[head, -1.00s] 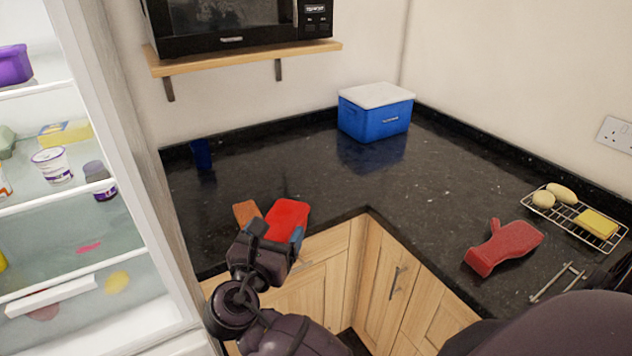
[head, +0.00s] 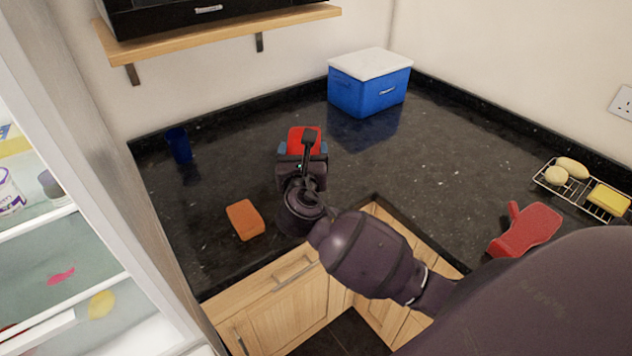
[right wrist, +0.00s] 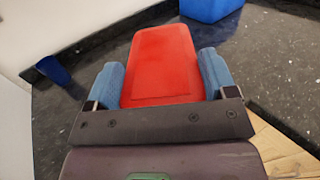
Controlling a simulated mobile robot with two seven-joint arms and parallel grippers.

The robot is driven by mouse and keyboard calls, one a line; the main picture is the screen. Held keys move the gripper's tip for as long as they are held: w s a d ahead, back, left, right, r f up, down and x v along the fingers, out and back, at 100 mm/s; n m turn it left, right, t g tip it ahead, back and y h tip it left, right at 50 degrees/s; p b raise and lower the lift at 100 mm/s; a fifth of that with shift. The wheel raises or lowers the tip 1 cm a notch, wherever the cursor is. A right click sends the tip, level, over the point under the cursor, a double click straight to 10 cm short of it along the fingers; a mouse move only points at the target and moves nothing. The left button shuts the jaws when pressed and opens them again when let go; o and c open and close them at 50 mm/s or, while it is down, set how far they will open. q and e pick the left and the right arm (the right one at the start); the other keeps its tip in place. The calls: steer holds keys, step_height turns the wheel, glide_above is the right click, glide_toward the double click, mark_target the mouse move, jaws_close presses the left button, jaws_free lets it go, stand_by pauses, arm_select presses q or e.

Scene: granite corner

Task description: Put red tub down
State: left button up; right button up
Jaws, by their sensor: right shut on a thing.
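The red tub (head: 304,137) is over the middle of the black granite counter (head: 400,160). My right gripper (head: 303,149) is shut on it, with a blue finger pad on each side. In the right wrist view the red tub (right wrist: 163,65) shows its flat red face between the two blue pads. I cannot tell whether its underside touches the counter. My left gripper is not in view.
An orange sponge-like block (head: 245,219) lies left of my right arm. A blue cup (head: 179,145) stands at the back left, a blue cool box (head: 369,83) at the back. A red mitt (head: 526,228) and wire rack (head: 585,190) lie right. Counter around the tub is clear.

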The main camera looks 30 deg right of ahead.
steer(key=w+d+r+y, duration=0.1)
steer(key=d, duration=0.1)
steer(key=w+d+r+n+t+y, duration=0.1)
steer(key=w+d+r, duration=0.1)
steer(key=w+d+r+n+y, duration=0.1)
steer(key=d+r, duration=0.1)
steer(key=d, duration=0.1)
steer(key=shift+w+r+t+y+p, duration=0.2)
steer(key=shift+r+t+y+p, duration=0.05)
steer(key=shift+t+y+p, duration=0.15)
steer(key=shift+n+y, duration=0.3)
steer(key=f+b, duration=0.1)
steer(key=f, duration=0.5)
steer(key=f+b, duration=0.1)
steer(key=f, duration=0.5)
steer(key=f+b, duration=0.1)
steer(key=f, duration=0.6)
steer(key=shift+w+d+b, duration=0.2)
steer(key=shift+d+b, duration=0.2)
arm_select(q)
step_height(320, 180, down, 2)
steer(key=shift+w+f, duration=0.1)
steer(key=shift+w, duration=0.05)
arm_select(e)
steer(key=shift+f, duration=0.1)
steer(key=o, duration=1)
steer(key=shift+f, duration=0.15)
